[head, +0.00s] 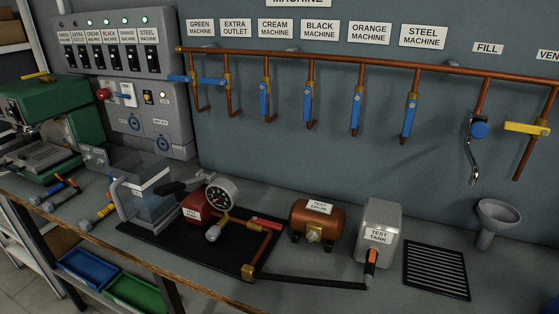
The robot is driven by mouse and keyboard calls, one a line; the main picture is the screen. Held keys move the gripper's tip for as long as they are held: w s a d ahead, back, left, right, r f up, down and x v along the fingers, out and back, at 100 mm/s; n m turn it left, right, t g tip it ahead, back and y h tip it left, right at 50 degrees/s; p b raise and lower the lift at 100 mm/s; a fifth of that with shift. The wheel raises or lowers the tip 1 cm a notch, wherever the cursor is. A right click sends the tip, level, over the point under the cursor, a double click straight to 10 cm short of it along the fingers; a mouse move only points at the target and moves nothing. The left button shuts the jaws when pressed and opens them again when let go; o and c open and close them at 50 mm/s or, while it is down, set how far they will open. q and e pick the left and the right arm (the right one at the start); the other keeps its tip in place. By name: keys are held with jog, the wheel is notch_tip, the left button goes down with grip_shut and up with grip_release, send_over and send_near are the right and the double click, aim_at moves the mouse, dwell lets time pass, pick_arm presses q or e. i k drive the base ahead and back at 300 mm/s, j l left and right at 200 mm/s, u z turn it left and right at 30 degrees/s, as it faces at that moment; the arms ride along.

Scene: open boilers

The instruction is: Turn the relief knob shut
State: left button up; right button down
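No part labelled as the relief knob can be read. A grey round knob (213,233) sits low on the red test pump (193,209), under its pressure gauge (222,194). I cannot tell whether it is shut. The pump stands on a black mat (160,238). A copper pipe with a red-handled valve (266,224) is right of the gauge. Another pale round fitting (313,236) is on the front of the copper test drum (318,215). Neither of my grippers is in view.
A clear water container (150,200) stands left of the pump. A grey test tank (378,228), black drain grate (437,270) and funnel (496,220) are right. A copper pipe (340,60) with several valves runs along the wall. Loose tools (103,212) lie left.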

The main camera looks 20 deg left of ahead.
aim_at(212, 235)
jog(key=u, duration=1.25)
jog(key=l+u, duration=0.15)
jog(key=k, duration=0.05)
